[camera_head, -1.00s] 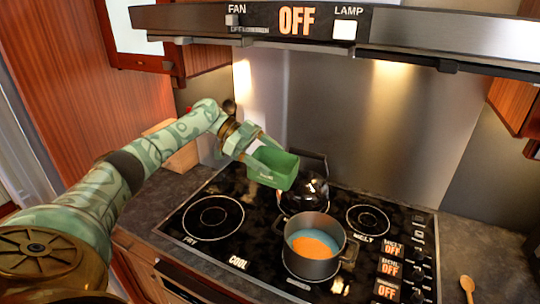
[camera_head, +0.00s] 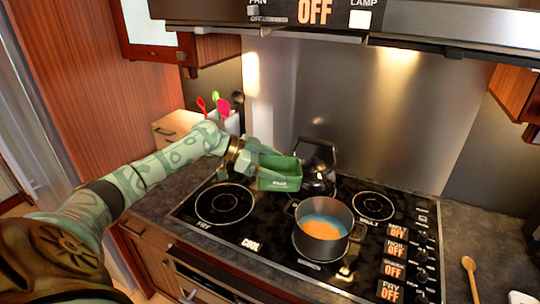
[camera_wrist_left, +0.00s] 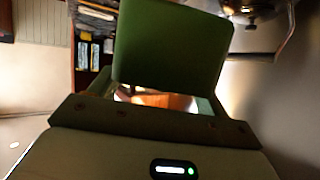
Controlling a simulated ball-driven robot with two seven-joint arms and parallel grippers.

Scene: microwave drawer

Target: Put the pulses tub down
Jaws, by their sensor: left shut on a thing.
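The pulses tub is a green, open-topped rectangular tub (camera_head: 279,177) with a small pale label on its front. My left gripper (camera_head: 256,172) is shut on it and holds it roughly level above the back of the stovetop, just left of the dark kettle. In the left wrist view the tub (camera_wrist_left: 168,45) stands as a green wall between the fingers. Its contents cannot be made out. The right gripper is out of view.
A wooden spoon (camera_head: 469,275) lies on the right counter. A utensil holder (camera_head: 231,122) and wooden box (camera_head: 175,128) stand back left. The left burners are bare.

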